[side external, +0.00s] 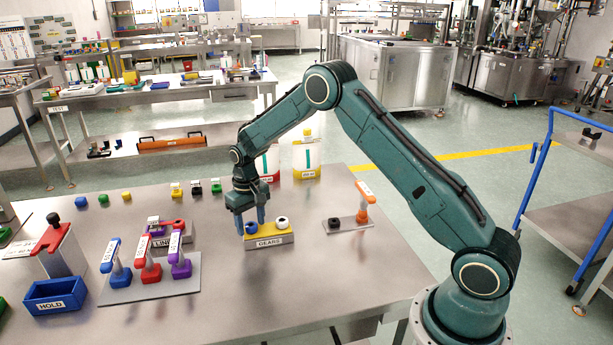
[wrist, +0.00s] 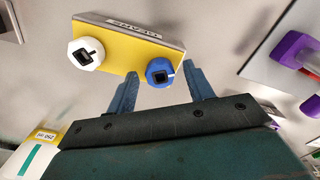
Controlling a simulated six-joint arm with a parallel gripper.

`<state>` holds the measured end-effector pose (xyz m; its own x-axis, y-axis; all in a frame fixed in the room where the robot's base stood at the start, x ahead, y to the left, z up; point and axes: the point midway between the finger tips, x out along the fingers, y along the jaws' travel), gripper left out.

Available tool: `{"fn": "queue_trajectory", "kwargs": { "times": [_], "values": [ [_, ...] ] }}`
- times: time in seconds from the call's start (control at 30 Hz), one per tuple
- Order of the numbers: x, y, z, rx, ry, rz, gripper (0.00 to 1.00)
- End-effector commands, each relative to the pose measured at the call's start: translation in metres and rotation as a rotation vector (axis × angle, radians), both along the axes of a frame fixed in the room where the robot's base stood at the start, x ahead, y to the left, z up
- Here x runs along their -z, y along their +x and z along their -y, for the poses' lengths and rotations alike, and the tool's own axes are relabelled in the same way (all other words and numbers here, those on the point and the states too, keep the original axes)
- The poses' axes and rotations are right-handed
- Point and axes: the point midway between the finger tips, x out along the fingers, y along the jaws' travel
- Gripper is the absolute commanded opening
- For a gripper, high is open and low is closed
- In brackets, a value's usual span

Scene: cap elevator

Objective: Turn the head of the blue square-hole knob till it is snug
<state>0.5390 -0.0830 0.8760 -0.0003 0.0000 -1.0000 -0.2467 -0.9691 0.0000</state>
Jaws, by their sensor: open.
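The blue square-hole knob (wrist: 160,72) sits at one end of a yellow-topped block labelled GEARS (wrist: 120,44). It has a dark square hole in its face and a pale mark on its rim. A white knob with a dark square hole (wrist: 86,54) sits at the other end. My gripper (wrist: 160,70) is open, with one blue-grey finger on each side of the blue knob. Whether the fingers touch it is unclear. In the side view, my gripper (side external: 250,216) points down over the block's left end, and the fingers partly hide the blue knob.
A grey plate with blue, red and purple handles (side external: 150,285) stands left of the block. A small plate with an orange handle (side external: 348,223) stands to the right. The table in front of the block is clear.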

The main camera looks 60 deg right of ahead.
Motion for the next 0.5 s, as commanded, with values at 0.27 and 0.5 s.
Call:
{"fn": "queue_trajectory", "kwargs": {
  "times": [0.27, 0.5],
  "values": [
    [0.0007, 0.0000, 0.0000, 0.000, 0.000, 0.000, 0.50],
    [0.0004, 0.0001, 0.0000, 0.000, 0.000, 0.000, 0.07]
  ]
}}
